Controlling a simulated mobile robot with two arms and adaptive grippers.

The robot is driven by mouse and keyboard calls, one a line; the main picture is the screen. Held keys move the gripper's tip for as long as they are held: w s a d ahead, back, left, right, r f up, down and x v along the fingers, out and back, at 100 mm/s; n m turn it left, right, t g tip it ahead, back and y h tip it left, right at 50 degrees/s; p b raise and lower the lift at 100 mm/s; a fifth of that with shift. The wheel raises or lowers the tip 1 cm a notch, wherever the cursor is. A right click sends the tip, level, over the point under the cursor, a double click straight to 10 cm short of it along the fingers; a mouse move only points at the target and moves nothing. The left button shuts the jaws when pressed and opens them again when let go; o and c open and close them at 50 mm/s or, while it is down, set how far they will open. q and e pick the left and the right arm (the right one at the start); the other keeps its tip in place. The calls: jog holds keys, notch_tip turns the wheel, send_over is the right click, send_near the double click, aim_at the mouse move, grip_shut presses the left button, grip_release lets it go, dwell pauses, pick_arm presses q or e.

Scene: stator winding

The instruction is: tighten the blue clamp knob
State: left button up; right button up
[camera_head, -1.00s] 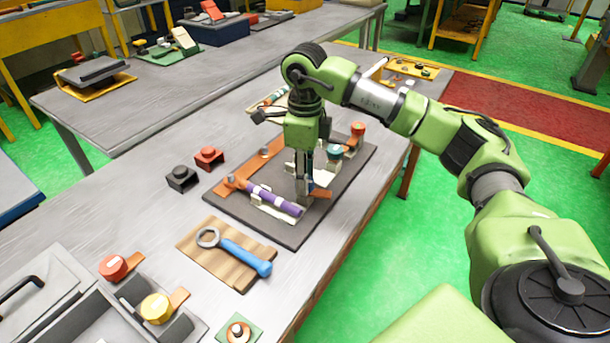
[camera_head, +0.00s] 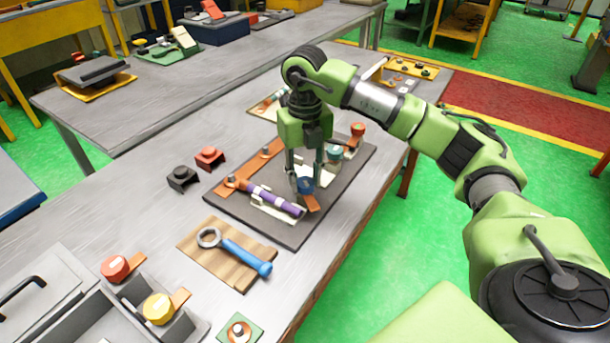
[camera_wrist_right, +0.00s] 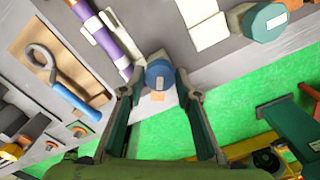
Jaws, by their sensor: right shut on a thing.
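The blue clamp knob (camera_head: 305,185) sits on an orange clamp arm (camera_head: 313,203) at the right end of the purple and white cylinder (camera_head: 272,199), on the dark mat (camera_head: 290,236). My right gripper (camera_head: 304,180) points down from above with a finger on each side of the knob. The right wrist view also shows the knob (camera_wrist_right: 160,74) between the two fingertips, and the gripper is shut on it. The purple cylinder (camera_wrist_right: 116,36) lies beside the gripper there. My left gripper is not in view.
A teal knob (camera_head: 334,153) and an orange-red knob (camera_head: 358,129) stand behind the gripper on the mat. A blue-handled wrench (camera_head: 243,256) lies on a wooden board (camera_head: 203,255) in front. Red and black blocks (camera_head: 208,157) sit left of the mat.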

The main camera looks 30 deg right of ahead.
aim_at(305, 182)
jog(key=m, duration=0.5)
jog(key=shift+w+d+r+m+p, duration=0.1)
jog(key=shift+w+r+m+p, duration=0.05)
jog(key=shift+r+m+p, duration=0.2)
jog(key=shift+m+p, duration=0.3)
jog(key=shift+m, duration=1.75)
jog(key=o, duration=1.1)
jog(key=shift+c, duration=0.2)
jog(key=shift+f, duration=0.1)
notch_tip(305, 182, up, 12)
